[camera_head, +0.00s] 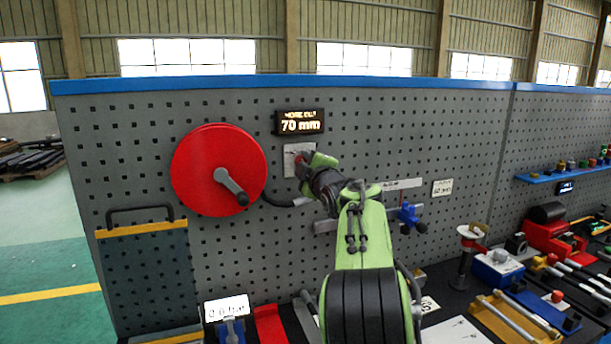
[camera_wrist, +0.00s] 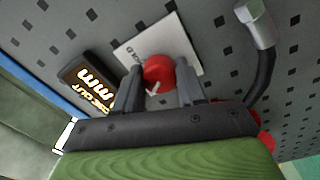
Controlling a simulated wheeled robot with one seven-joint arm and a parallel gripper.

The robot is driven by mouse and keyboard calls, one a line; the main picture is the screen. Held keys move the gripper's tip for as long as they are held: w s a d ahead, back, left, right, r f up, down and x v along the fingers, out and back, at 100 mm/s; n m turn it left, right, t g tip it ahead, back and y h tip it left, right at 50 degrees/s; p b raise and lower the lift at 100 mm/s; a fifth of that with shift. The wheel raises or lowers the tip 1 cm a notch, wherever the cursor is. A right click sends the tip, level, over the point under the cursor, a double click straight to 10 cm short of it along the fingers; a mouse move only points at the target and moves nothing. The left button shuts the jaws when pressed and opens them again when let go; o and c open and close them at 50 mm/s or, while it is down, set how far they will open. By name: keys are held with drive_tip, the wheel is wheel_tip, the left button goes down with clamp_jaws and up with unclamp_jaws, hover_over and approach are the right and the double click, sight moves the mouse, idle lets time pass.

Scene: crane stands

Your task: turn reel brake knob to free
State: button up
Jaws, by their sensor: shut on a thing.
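The brake knob (camera_wrist: 158,72) is a round red knob with a white pointer mark, on a pale plate (camera_wrist: 132,47) with small printing that is only partly readable. In the wrist view my gripper (camera_wrist: 160,78) has one dark finger on each side of the knob and is shut on it. In the head view the plate (camera_head: 291,151) is on the pegboard right of the red reel (camera_head: 205,165), and my gripper (camera_head: 303,160) covers most of the knob. The reel has a grey crank handle (camera_head: 231,186).
A display (camera_head: 300,122) reading 70 mm is mounted just above the plate. A dark hose with a metal end (camera_wrist: 254,22) sticks out near my gripper. A blue-handled valve (camera_head: 408,216) is on the board to the right. The bench below is crowded with tools and fixtures.

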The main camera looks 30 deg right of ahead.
drive_tip(key=shift+f+n+b, duration=0.1)
drive_tip(key=shift+n+b, duration=0.5)
drive_tip(key=shift+n, duration=0.5)
drive_tip(key=o, duration=1.1)
drive_tip(key=shift+c, duration=0.2)
drive_tip(key=b+v, duration=0.4)
drive_tip(key=v, duration=1.1)
drive_tip(key=shift+s, duration=0.35)
